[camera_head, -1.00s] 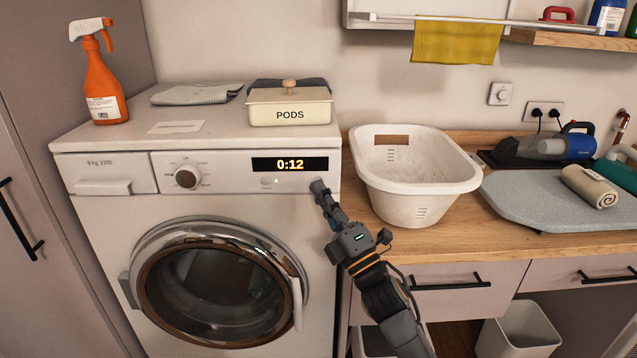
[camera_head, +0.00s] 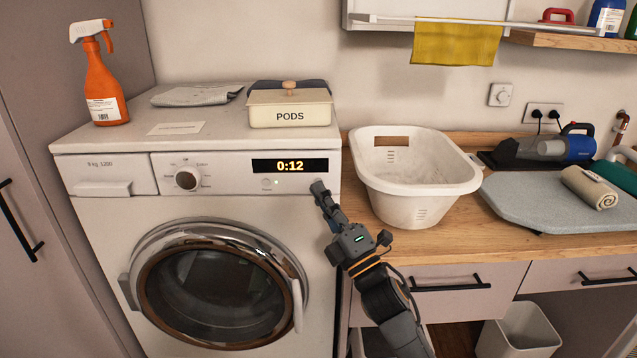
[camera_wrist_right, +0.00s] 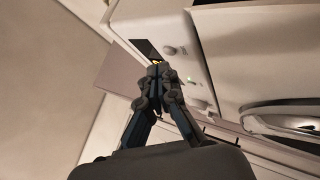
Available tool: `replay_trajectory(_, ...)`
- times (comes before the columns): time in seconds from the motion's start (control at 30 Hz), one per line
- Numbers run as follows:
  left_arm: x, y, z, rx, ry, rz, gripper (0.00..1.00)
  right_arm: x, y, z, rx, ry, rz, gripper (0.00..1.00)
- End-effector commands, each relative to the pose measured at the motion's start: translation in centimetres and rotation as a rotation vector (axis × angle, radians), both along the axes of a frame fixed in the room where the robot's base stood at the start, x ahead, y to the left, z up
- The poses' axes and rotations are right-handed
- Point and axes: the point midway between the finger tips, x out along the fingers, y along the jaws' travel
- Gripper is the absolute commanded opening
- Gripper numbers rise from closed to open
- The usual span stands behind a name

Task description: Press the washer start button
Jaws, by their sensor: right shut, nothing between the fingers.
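The white washer (camera_head: 105,214) stands at the left, with its round door shut. Its display (camera_head: 290,165) is lit and reads 0:12. A small round button (camera_head: 266,183) sits below the display, with a small light beside it. My right gripper (camera_head: 318,187) is shut and empty, its tips at the right end of the control panel. Whatever lies behind the tips is hidden, and I cannot tell whether they touch the panel. In the right wrist view the shut fingers (camera_wrist_right: 160,70) point at the panel near the dark display. My left gripper is not in view.
On the washer stand an orange spray bottle (camera_head: 103,85), a folded grey cloth (camera_head: 196,95) and a PODS box (camera_head: 290,108). A white laundry basket (camera_head: 418,205) stands on the wooden counter (camera_head: 470,245) to the right, close to my right arm.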

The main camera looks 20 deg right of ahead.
Motion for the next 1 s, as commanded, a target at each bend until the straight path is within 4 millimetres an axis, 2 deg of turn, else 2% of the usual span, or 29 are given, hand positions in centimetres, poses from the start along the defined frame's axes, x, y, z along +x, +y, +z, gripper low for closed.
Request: replay_trajectory(1.0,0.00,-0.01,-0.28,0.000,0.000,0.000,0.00,0.96,-0.28,0.02,0.000,0.000,0.000,0.00)
